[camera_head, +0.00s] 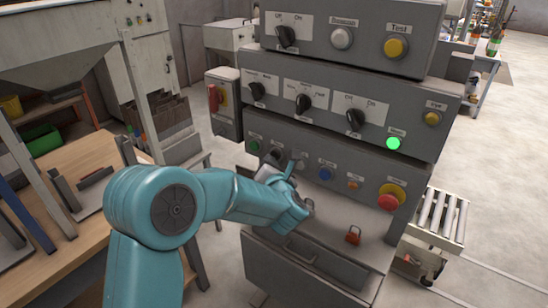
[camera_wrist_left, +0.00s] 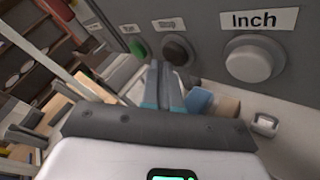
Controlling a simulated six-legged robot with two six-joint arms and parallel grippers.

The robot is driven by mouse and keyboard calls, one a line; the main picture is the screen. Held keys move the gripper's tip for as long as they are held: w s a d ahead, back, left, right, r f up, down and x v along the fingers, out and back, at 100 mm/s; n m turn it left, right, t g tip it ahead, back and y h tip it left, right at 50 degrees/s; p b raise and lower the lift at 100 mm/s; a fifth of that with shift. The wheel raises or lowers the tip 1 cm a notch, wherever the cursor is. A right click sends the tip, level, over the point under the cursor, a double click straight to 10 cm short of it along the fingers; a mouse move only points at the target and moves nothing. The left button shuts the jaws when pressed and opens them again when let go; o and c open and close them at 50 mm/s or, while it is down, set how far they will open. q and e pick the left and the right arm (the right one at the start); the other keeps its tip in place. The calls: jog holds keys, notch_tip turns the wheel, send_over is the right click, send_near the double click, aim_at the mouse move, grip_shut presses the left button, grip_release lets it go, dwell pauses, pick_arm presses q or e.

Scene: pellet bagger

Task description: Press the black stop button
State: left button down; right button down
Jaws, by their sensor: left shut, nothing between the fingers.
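The black stop button (camera_wrist_left: 178,50) is on the grey panel under a "Stop" label in the left wrist view, between a green button (camera_wrist_left: 140,47) and a grey "Inch" button (camera_wrist_left: 253,60). In the head view the black button (camera_head: 275,153) shows just beyond my left gripper (camera_head: 288,170). In the left wrist view the left gripper (camera_wrist_left: 164,66) is shut and empty. Its fingertips overlap the lower left side of the black button. I cannot tell whether they touch it. My right gripper is not in view.
The same panel row holds a blue button (camera_head: 326,174) and a red mushroom button (camera_head: 388,200) to the right. Knobs and a lit green lamp (camera_head: 393,143) sit above. A red padlock (camera_head: 353,235) is on the ledge below. A wooden table (camera_head: 90,160) stands at left.

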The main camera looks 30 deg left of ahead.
pick_arm(q)
jog(key=shift+w, duration=0.3)
dwell(0.5)
jog(key=shift+s+b, duration=0.8)
jog(key=shift+b, duration=0.15)
jog(key=s+b, duration=0.1)
jog(key=s, duration=0.1)
jog(key=s+b, duration=0.3)
jog(key=s, duration=0.1)
jog(key=shift+a, duration=0.25)
